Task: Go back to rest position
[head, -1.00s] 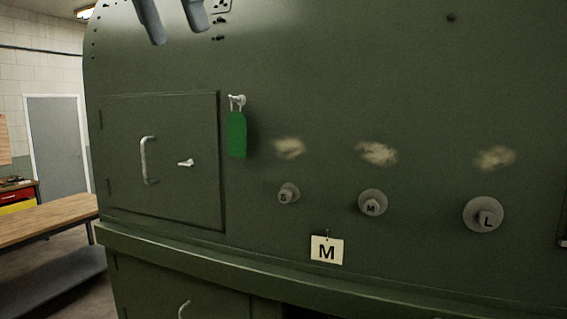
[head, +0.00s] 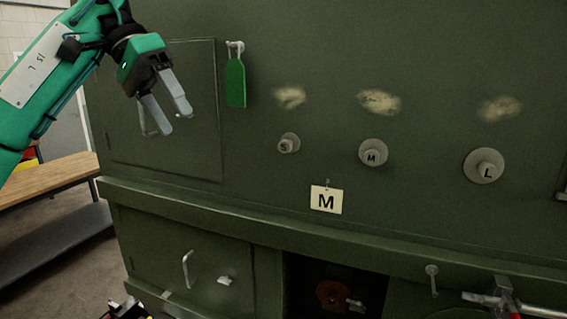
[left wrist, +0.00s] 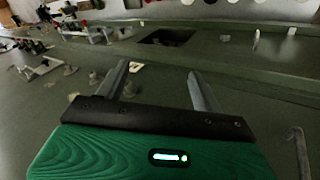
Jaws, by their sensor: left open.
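My left gripper (head: 168,112) is in the upper left of the head view, in front of the closed upper door (head: 205,135) of the green fuselage panel (head: 330,60). Its two grey fingers are apart, with nothing between them. In the left wrist view the fingers (left wrist: 158,88) also stand apart and empty. A green tag (head: 236,84) hangs from a hook to the right of the gripper, apart from it. My right gripper cannot be made out for certain in either view.
Three round knobs marked S (head: 288,143), M (head: 372,152) and L (head: 485,166) stick out below pale worn patches. A wooden bench (head: 50,178) stands at the left.

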